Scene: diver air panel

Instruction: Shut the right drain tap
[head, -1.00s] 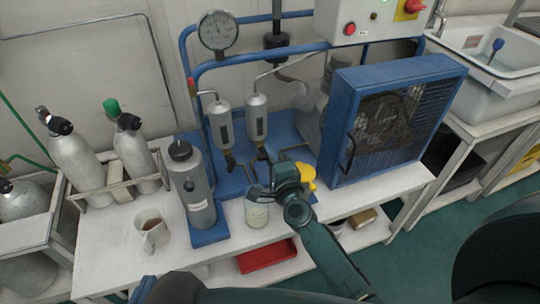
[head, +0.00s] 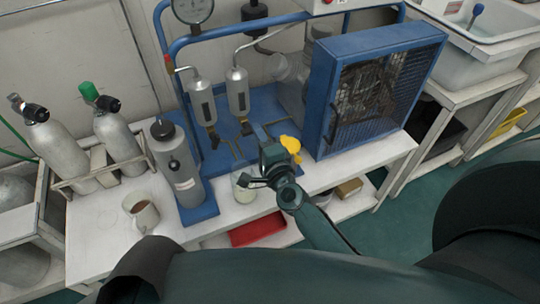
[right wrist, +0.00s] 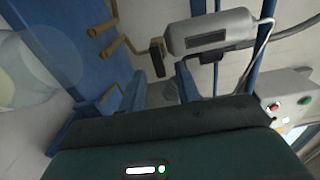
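Two silver cylinders hang on the blue frame; the right cylinder (head: 237,92) has the right drain tap (head: 246,127) with a dark handle at its foot. The left cylinder's tap (head: 213,136) is beside it. My right gripper (head: 250,157) is below and in front of the right tap, apart from it. My left gripper is not in view.
A glass jar (head: 243,190) stands just below my right gripper. The caged blue fan housing (head: 318,95) is close on the right. A grey canister (head: 178,165) and a beaker (head: 143,214) stand left on the white bench (head: 95,235).

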